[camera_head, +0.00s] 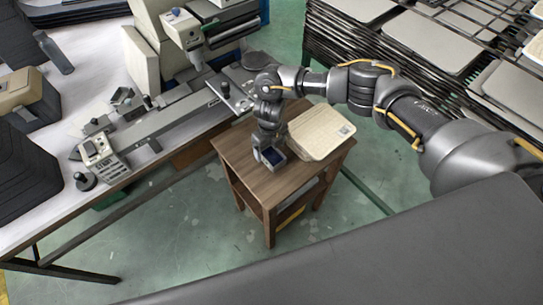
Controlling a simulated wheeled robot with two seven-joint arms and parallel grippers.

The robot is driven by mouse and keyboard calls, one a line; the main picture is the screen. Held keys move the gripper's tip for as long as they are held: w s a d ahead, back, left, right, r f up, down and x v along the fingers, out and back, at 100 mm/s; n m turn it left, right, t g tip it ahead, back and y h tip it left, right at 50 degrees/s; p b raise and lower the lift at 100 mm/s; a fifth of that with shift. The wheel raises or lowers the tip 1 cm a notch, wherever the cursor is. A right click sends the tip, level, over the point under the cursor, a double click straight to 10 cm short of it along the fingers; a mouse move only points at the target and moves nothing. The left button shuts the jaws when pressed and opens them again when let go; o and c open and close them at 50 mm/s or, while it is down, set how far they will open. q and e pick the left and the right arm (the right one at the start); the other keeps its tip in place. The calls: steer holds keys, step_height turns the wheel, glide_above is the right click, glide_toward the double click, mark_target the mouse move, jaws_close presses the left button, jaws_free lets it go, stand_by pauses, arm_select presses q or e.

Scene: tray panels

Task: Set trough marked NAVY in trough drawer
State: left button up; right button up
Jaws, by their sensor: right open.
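I cannot make out a trough drawer for certain. My left gripper is not in view.
A cream, flat stacked thing with a small label (320,133) lies on the wooden table (238,160), close right of my gripper. A long bench (40,205) with a machine (150,125) stands at left. Racks with pale panels (430,40) stand at upper right.

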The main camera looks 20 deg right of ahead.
mark_target(271, 158)
steer(key=shift+f+p, duration=0.4)
steer(key=shift+f, duration=1.55)
steer(key=c, duration=1.4)
steer(key=shift+o, duration=0.2)
steer(key=shift+r, duration=0.1)
steer(key=shift+w+r, duration=0.1)
steer(key=shift+r, duration=0.4)
steer(key=s+a+r+b, duration=0.3)
steer(key=s+a+r, duration=0.6)
steer(key=a+r, duration=0.25)
steer(key=s+d+r+n, duration=0.3)
steer(key=d+r+n, duration=0.3)
steer(key=n, duration=0.9)
steer(key=s+d+r+n, duration=0.3)
steer(key=d+r+n, duration=0.3)
steer(key=d+n, duration=0.7)
steer(key=n, duration=0.3)
steer(key=shift+r+n, duration=0.25)
steer(key=shift+n, duration=0.05)
